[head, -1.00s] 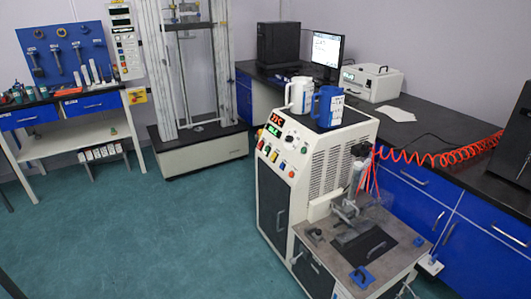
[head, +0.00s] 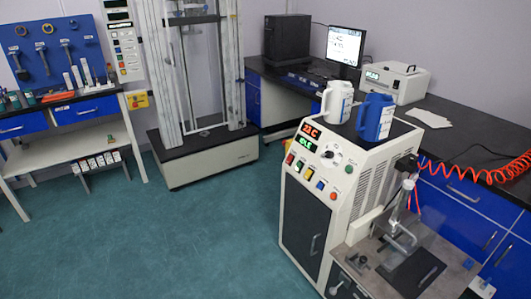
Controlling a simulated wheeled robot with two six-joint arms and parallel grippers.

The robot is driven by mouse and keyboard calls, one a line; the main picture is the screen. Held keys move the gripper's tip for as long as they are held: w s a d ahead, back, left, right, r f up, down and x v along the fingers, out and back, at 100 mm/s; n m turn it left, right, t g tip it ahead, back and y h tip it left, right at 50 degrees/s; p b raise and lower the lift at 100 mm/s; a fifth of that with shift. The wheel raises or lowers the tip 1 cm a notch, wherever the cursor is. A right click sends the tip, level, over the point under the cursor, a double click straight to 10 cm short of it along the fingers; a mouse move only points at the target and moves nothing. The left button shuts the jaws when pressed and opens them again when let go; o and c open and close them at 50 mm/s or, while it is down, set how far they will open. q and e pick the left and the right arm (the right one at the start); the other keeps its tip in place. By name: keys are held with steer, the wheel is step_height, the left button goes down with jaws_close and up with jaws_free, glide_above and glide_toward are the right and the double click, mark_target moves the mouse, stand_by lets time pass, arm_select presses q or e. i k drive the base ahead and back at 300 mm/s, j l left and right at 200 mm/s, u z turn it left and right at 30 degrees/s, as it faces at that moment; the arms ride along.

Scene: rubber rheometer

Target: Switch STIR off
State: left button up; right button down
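The STIR switch cannot be picked out, because the labels are too small to read. A white machine (head: 325,190) stands right of centre, with a sloped control panel (head: 318,160) on its front. The panel has a red display (head: 311,131) above a green display (head: 307,144), a dark knob (head: 329,154), and several coloured buttons or switches, including a red one (head: 290,159), an orange one (head: 310,174) and a blue one (head: 320,185). Neither of my grippers is in view.
A white jug (head: 337,101) and a blue jug (head: 376,117) stand on the machine. A dark bench with blue drawers (head: 465,205) runs behind it, with a coiled orange hose (head: 475,172). A tall test frame (head: 205,150) stands at the back. The green floor (head: 190,235) is clear.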

mark_target(298, 167)
steer(key=i+j+u, duration=0.1)
steer(key=i+j, duration=1.15)
